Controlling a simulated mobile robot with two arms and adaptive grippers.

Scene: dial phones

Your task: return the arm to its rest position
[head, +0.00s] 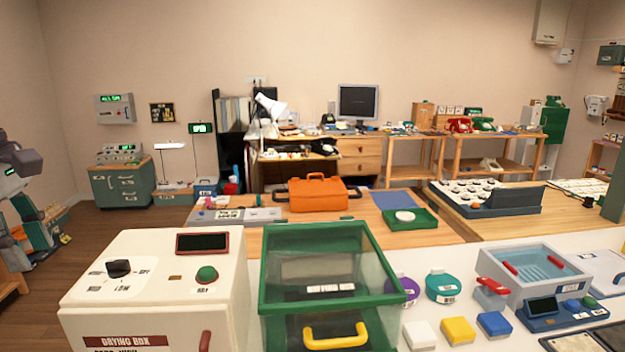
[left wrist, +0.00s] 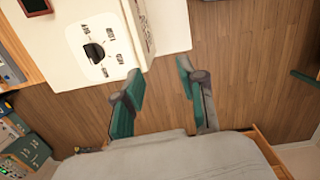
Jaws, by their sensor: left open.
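My left gripper (head: 34,228) is at the far left edge of the head view, with grey arm parts and teal fingers. It is left of the white drying box (head: 150,285) and apart from it. In the left wrist view my left gripper (left wrist: 155,85) has its two teal fingers spread with nothing between them, over bare wooden floor. The drying box (left wrist: 75,25) with its black dial (left wrist: 94,52) shows beyond the fingers at the upper left there. My right gripper is not in view.
A green-framed clear case (head: 320,240) stands right of the drying box. A white counter (head: 470,335) holds coloured blocks, round tins and a grey basin (head: 535,270). An orange toolbox (head: 316,194) sits on the wooden table behind. Wooden floor (head: 105,230) is open at the left.

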